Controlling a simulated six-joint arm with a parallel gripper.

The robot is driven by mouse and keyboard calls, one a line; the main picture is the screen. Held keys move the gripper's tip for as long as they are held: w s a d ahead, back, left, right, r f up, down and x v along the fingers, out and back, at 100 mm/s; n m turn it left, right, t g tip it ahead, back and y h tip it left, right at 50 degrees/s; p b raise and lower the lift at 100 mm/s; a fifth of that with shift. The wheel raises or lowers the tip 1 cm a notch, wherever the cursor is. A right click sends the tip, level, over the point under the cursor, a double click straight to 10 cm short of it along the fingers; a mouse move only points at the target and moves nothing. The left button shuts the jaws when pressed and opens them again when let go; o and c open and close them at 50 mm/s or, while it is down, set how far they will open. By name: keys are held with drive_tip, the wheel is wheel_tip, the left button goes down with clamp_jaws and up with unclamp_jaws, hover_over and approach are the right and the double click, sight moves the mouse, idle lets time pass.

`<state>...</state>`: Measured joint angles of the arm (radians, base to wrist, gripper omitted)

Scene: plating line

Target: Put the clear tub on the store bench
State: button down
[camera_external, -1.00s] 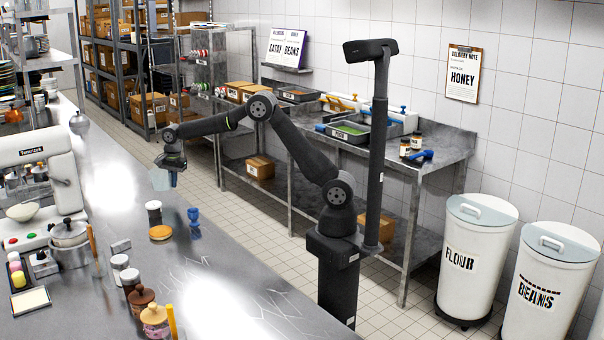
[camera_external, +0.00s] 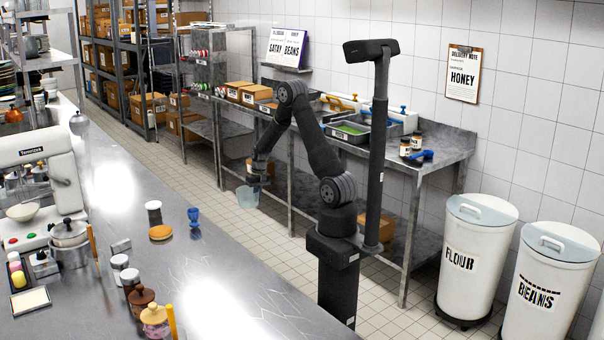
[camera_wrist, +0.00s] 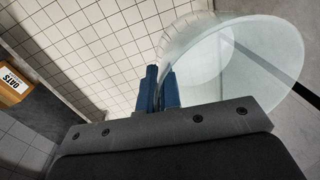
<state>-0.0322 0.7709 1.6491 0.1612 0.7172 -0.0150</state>
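The clear tub (camera_external: 248,197), a pale translucent round vessel, hangs from my gripper (camera_external: 256,181) in the external view. It is over the tiled aisle floor, between the front counter and the steel bench along the wall. In the wrist view the blue fingers of my gripper (camera_wrist: 160,93) are close together on the near edge of the tub (camera_wrist: 235,60), whose wide round mouth shows at the right. The store bench appears to be the wall bench (camera_external: 457,148), though no label names it. The tub is apart from it.
The bench carries trays, including one with green contents (camera_external: 349,131), jars (camera_external: 405,147) and a blue item (camera_external: 421,155). Cartons (camera_external: 240,91) stand further left. The front counter (camera_external: 130,190) holds jars and a blue cup (camera_external: 194,216). A box marked OATS (camera_wrist: 12,86) shows in the wrist view.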

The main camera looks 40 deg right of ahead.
drive_tip(key=shift+n, duration=0.4)
drive_tip(key=s+d, duration=0.1)
drive_tip(key=d+f, duration=0.1)
drive_tip(key=s+d, duration=0.1)
drive_tip(key=d, duration=0.1)
drive_tip(key=shift+s+f, duration=0.3)
drive_tip(key=shift+s, duration=0.05)
